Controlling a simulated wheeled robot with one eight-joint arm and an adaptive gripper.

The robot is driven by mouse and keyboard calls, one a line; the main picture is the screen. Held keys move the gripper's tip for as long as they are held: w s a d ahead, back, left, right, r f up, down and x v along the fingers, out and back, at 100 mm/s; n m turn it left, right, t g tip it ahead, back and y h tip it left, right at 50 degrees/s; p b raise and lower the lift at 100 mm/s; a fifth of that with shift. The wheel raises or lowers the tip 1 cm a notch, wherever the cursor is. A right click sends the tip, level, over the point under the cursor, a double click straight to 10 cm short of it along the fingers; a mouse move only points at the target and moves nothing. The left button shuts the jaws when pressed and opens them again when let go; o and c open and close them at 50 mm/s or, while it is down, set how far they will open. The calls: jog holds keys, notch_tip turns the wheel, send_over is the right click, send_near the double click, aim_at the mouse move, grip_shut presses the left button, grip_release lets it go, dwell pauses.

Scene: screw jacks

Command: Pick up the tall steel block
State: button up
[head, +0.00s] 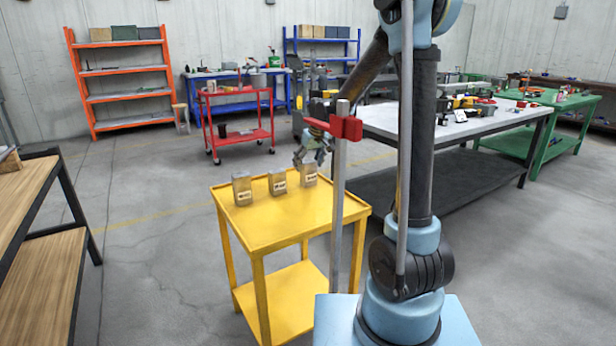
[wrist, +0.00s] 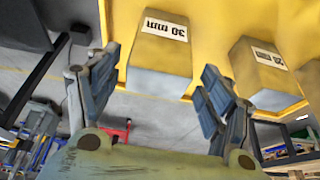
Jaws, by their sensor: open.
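Three upright grey-tan metal blocks with white labels stand in a row on the yellow table (head: 262,228): the left block (head: 242,190), the middle block (head: 277,183) and the right block (head: 309,176). My gripper (head: 312,161) is open, pointing down at the right block. In the wrist view my gripper (wrist: 161,62) has one finger on each side of a block labelled "30 mm" (wrist: 160,55), with gaps showing. A second labelled block (wrist: 262,75) is to its right.
A wooden-topped bench (head: 22,200) is at the left. A grey-topped workbench (head: 470,122) stands behind the arm. A red trolley (head: 237,107) and an orange shelf (head: 125,70) stand further back. The yellow table's front is clear.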

aim_at(307, 171)
jog(key=shift+x, duration=2.65)
jog(key=shift+d, duration=0.2)
grip_shut()
